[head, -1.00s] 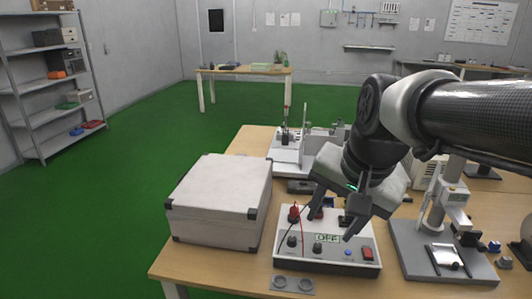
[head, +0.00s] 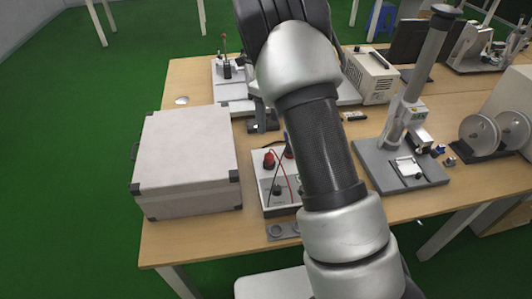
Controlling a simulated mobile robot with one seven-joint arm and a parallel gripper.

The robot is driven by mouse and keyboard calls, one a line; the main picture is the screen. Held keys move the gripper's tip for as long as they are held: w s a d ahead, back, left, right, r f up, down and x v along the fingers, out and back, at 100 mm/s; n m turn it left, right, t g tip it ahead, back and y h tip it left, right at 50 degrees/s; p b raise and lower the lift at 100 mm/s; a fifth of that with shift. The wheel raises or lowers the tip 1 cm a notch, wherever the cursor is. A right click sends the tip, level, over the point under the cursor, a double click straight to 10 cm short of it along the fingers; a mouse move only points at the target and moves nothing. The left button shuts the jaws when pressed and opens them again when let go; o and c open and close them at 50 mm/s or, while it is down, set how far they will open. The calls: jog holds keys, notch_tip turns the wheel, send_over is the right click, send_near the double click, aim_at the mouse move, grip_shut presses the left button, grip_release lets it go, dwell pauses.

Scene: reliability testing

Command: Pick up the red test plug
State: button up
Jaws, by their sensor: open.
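The red test plug (head: 268,160) stands upright at the upper left of the white test box (head: 262,192), with a thin red lead curving down from it. A second red piece (head: 289,152) shows just to its right, partly cut off by my arm. Dark plugs and a black lead sit lower on the box. My arm crosses in front of the box and hides its right part, including its display. My gripper does not show; the arm runs up to the top edge of the head view.
A large white case (head: 187,165) stands close left of the test box. A stand with a column (head: 405,125) is to the right. A small grey plate with holes (head: 283,231) lies in front. More equipment crowds the back of the wooden table (head: 190,243).

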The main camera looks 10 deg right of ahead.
aim_at(269, 153)
notch_tip(269, 153, down, 12)
jog(key=shift+s+r, duration=0.1)
jog(key=shift+r, duration=0.05)
jog(key=shift+w+d+f+p, duration=0.15)
jog(key=shift+f+p, duration=0.2)
jog(key=shift+f, duration=1.05)
jog(key=shift+w+d+f+p, duration=0.1)
jog(key=shift+f+p, duration=0.25)
jog(key=shift+f, duration=1)
